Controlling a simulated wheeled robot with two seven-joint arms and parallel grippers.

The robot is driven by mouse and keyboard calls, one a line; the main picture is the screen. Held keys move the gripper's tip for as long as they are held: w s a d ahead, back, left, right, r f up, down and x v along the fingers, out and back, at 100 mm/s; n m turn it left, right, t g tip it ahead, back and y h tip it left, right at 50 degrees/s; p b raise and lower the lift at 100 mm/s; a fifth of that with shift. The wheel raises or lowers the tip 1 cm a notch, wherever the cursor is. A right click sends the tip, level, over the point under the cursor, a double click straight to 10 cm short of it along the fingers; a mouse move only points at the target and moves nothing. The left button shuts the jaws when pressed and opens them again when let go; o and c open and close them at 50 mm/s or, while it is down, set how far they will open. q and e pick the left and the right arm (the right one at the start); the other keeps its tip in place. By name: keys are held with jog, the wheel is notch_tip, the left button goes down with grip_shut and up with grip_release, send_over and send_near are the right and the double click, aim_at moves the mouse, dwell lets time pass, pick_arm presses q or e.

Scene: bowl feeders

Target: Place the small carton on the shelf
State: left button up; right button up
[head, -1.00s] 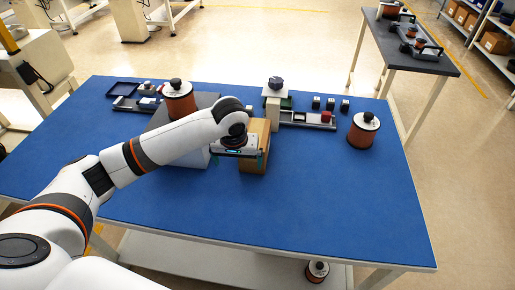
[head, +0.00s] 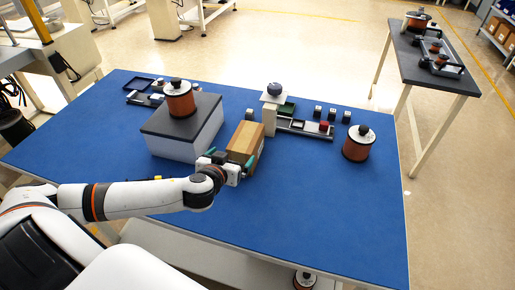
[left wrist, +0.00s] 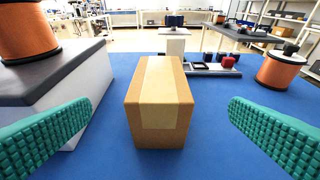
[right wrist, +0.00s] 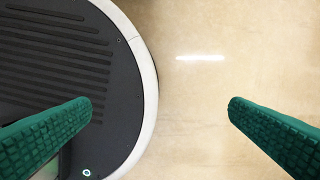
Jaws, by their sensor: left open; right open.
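The small brown carton (head: 246,142) stands on the blue table, right of the grey-topped white box. It is centred in the left wrist view (left wrist: 159,95), with a tape strip down its middle. My left gripper (head: 228,162) is at the carton's near side, level with it, open. In the left wrist view its green fingers (left wrist: 160,112) are spread to either side of the carton, with gaps. My right gripper (right wrist: 160,106) is open and empty above the floor. A white lower shelf (head: 190,246) shows under the table's front edge.
A white box (head: 188,136) with a dark top carries a copper reel (head: 179,99), left of the carton. A white stand (head: 270,119) and a parts tray (head: 305,130) lie behind it. Another reel (head: 358,145) stands at right. The table's front right is clear.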

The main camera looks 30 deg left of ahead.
aim_at(243, 142)
pick_arm(q)
jog(key=x, duration=0.4)
jog(key=p+x, duration=0.1)
jog(key=x, duration=0.1)
jog(key=shift+a+r, duration=0.15)
jog(key=shift+a, duration=0.15)
jog(key=p+x, duration=0.1)
jog(key=x, duration=0.4)
jog(key=shift+w+d+r+p, duration=0.15)
jog(key=shift+w+p, duration=0.1)
jog(key=shift+p, duration=0.1)
jog(key=shift+w, duration=0.3)
pick_arm(e)
jog(key=r, duration=0.1)
jog(key=a+r, duration=0.1)
jog(key=shift+a+r, duration=0.15)
jog(key=shift+r, duration=0.25)
pick_arm(q)
jog(key=shift+s, duration=0.1)
jog(key=shift+c, duration=0.2)
jog(key=c, duration=1.7)
